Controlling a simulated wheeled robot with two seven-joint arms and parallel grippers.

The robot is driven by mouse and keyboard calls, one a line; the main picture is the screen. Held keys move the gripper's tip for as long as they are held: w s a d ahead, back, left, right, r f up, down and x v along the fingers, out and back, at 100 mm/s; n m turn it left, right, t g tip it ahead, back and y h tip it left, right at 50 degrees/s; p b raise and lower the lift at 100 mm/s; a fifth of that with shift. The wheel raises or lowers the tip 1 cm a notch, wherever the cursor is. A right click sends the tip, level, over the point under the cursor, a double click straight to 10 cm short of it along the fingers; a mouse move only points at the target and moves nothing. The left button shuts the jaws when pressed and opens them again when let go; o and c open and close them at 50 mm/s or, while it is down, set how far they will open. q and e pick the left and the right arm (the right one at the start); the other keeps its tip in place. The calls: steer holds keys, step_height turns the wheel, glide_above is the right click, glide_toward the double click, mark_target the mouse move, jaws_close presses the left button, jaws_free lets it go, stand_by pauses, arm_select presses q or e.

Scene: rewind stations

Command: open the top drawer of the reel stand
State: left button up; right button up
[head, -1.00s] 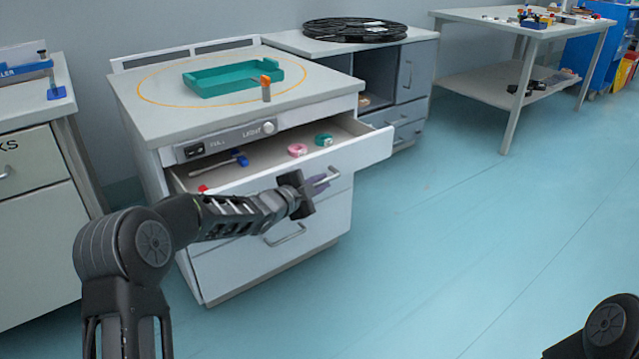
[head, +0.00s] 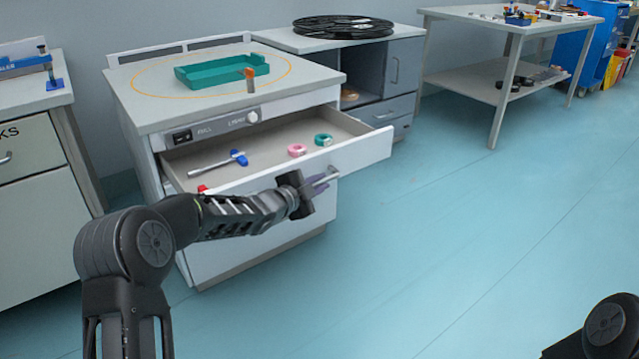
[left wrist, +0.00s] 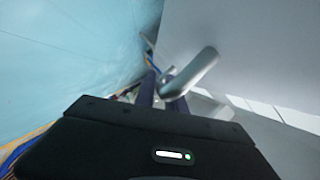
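The white reel stand (head: 140,112) is in the left half of the head view. Its top drawer (head: 360,153) is pulled well out, and the inside shows. My left gripper (head: 319,185) is at the drawer's metal handle (head: 330,177), shut on it; the handle also shows in the left wrist view (left wrist: 192,73), with the dark purple fingers (left wrist: 155,87) at its end. Inside the drawer lie a blue-headed tool (head: 215,162), a pink ring (head: 297,150), a teal ring (head: 323,140) and a partly hidden red item (head: 202,188). My right gripper is out of view.
A teal tray (head: 222,72) and an orange-topped post (head: 250,80) are on the stand's top. A grey cabinet with a black reel (head: 343,27) stands behind it. A drawer cabinet (head: 30,165) is at left, a work table (head: 500,22) at back right.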

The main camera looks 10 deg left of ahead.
arm_select(q)
steer(key=o, duration=0.3)
steer(key=shift+o, duration=0.2)
steer(key=p+v, duration=0.1)
steer(key=v, duration=0.6)
steer(key=shift+s+a+p, duration=0.15)
steer(key=shift+s+p, duration=0.2)
steer(key=shift+p, duration=0.05)
steer(key=shift+r, duration=0.1)
